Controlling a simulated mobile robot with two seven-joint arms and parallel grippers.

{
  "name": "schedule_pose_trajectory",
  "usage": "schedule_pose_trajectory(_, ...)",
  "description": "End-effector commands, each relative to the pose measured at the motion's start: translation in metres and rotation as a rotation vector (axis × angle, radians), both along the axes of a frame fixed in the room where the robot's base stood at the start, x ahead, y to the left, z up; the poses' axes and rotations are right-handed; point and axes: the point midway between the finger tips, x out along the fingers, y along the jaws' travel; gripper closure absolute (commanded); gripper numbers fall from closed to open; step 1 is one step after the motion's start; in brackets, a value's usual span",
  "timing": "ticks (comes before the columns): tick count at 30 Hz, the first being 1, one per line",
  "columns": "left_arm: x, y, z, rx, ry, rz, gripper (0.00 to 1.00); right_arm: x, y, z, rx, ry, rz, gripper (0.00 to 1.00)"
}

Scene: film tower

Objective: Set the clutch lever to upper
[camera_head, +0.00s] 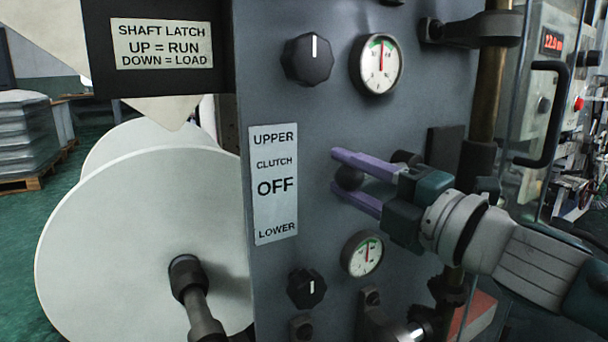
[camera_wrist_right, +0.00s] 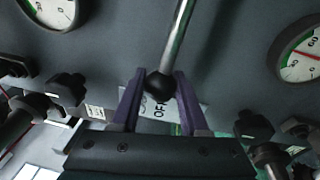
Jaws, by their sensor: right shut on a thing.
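The clutch lever ends in a black ball knob (camera_head: 349,178), beside the white label plate (camera_head: 275,184) reading UPPER, CLUTCH OFF, LOWER. The knob is roughly level with the word OFF. My right gripper (camera_head: 337,171) comes from the right, its two purple fingers shut on the knob, one above and one below. In the right wrist view the knob (camera_wrist_right: 160,87) sits between the fingers, and the shiny lever rod (camera_wrist_right: 178,35) runs up from it. In the head view the rod is mostly hidden. My left gripper is not in view.
A black dial knob (camera_head: 307,60) and a gauge (camera_head: 376,65) are above the lever. Another gauge (camera_head: 362,254) and dial knob (camera_head: 306,287) are below it. A large white roll (camera_head: 140,250) is at left. A black handle (camera_head: 545,120) stands out at right.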

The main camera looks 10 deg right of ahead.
Motion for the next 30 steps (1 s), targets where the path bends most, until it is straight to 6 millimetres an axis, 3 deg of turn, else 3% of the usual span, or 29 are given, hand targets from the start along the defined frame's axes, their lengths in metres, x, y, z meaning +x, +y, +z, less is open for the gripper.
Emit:
schedule_pose_trajectory(1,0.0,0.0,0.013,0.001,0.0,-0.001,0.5,0.0,-0.001,0.014,0.044,0.014,0.0,1.0)
schedule_pose_trajectory(12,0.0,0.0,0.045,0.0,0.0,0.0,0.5,0.004,-0.01,0.048,0.304,0.107,0.0,1.0)
schedule_pose_trajectory(30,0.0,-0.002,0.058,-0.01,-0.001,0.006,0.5,0.007,-0.018,0.061,0.435,0.152,0.003,1.0)
